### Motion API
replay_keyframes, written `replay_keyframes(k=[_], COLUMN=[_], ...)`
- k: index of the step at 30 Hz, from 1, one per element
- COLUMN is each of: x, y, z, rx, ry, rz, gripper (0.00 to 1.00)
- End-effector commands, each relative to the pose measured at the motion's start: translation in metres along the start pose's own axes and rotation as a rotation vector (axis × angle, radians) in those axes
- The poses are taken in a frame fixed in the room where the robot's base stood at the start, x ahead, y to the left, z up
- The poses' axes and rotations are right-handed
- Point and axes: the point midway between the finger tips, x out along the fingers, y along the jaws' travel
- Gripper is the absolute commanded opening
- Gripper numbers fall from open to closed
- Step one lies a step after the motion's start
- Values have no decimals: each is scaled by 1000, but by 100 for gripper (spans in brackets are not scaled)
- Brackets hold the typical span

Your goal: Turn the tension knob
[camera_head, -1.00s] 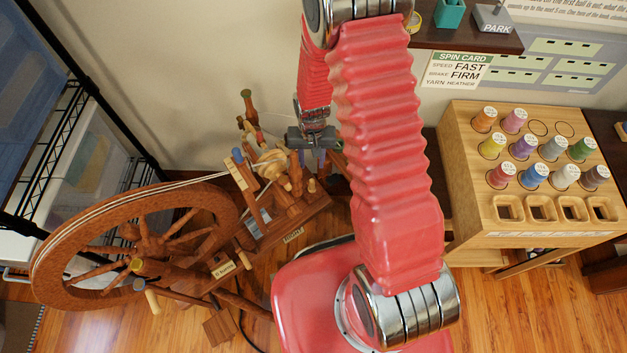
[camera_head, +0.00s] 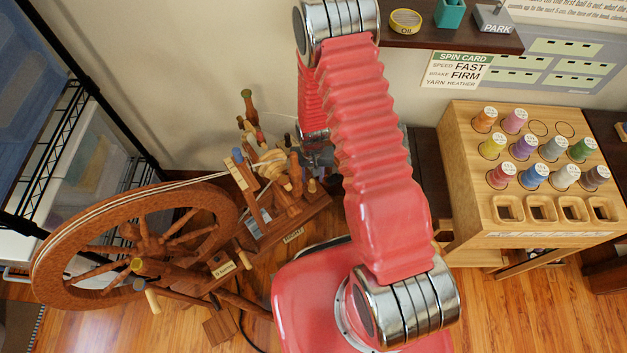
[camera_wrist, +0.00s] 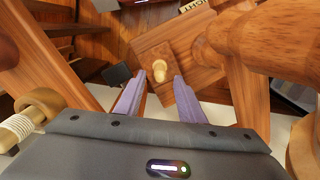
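A small pale wooden knob (camera_wrist: 160,70) stands on a brown wooden block (camera_wrist: 185,48) in the wrist view. A label partly reading "IGHT" (camera_wrist: 194,5) lies just beyond the block. My gripper (camera_wrist: 159,80) is open, its two purple fingers apart, with the knob showing in the gap at their tips. I cannot tell whether the fingers are beside the knob or above it. The spinning wheel (camera_head: 100,215) stands at the left in the head view. There my gripper is low over its spindle end and mostly hidden behind my red arm.
Turned wooden posts (camera_wrist: 265,42) stand close at the gripper's right. A spool rack (camera_head: 530,215) stands at the right. A dark shelf (camera_head: 460,38) holds an oil tin (camera_head: 406,20). A spin card (camera_head: 458,69) on the wall reads speed fast, brake firm.

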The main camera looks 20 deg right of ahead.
Motion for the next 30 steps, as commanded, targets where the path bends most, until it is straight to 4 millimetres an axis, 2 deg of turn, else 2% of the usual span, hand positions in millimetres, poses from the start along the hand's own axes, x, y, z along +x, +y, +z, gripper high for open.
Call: replay_keyframes(k=[3, 10, 22, 30], x=[15, 34, 39, 39], y=[0, 0, 0, 0], z=[2, 1, 0, 0], rx=[0, 1, 1, 1], ry=[-3, -2, 0, -1], rz=[1, 0, 0, 0], gripper=[36, 36, 36, 17])
